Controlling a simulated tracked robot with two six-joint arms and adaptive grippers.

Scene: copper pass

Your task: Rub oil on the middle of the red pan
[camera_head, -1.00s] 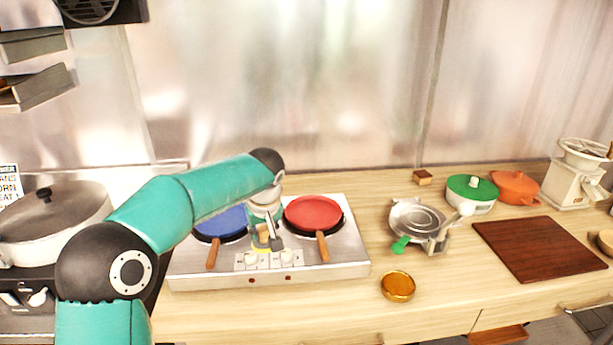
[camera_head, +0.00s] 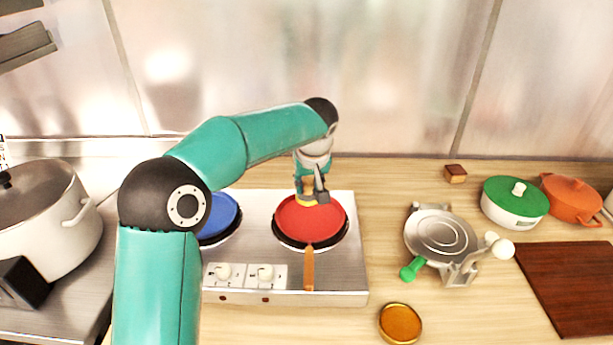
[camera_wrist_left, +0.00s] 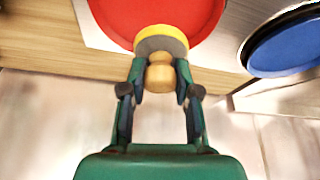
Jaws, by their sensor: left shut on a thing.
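The red pan (camera_head: 325,225) sits on the right burner of the silver two-burner stove, its wooden handle toward the front. My left gripper (camera_head: 311,196) is over the far part of the pan, left of its centre line. In the left wrist view the gripper (camera_wrist_left: 160,85) is shut on the wooden knob of an oil pad (camera_wrist_left: 162,40), which has a grey and yellow round base. The pad is at the edge of the red pan (camera_wrist_left: 185,8) in that view; I cannot tell whether it touches the surface. My right gripper is not in view.
A blue pan (camera_head: 218,215) is on the left burner. A brass dish (camera_head: 400,323) stands on the wooden counter right of the stove, near a waffle-type iron (camera_head: 440,235) with a green handle. A large lidded pot (camera_head: 45,225) stands at left.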

